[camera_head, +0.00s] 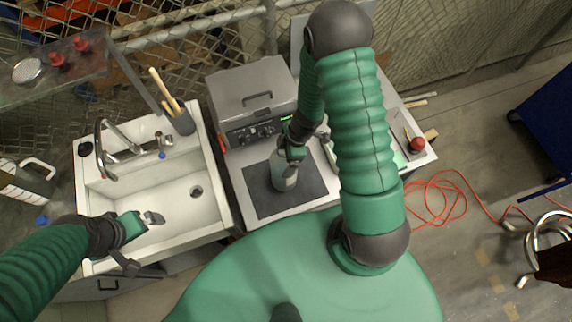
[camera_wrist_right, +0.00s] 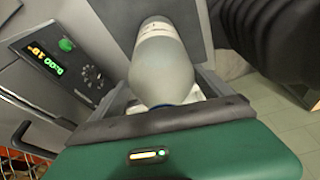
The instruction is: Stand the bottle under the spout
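The grey bottle (camera_head: 284,176) is upright over the dark mat on the counter, right of the sink. Whether its base touches the mat is hard to tell. My right gripper (camera_head: 292,152) is at its top, and in the right wrist view the fingers close around the neck of the bottle (camera_wrist_right: 163,62), by a blue ring. The spout (camera_head: 105,166) is the curved tap end at the left of the sink (camera_head: 165,210), well left of the bottle. My left gripper (camera_head: 143,243) is empty over the sink's front, its fingers spread apart.
A grey machine (camera_head: 252,100) with a lit display stands behind the dark mat (camera_head: 255,190). A dark utensil holder (camera_head: 181,121) with wooden handles stands at the sink's back right. A red ball-like item (camera_head: 417,144) lies at the counter's right. The basin is mostly clear.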

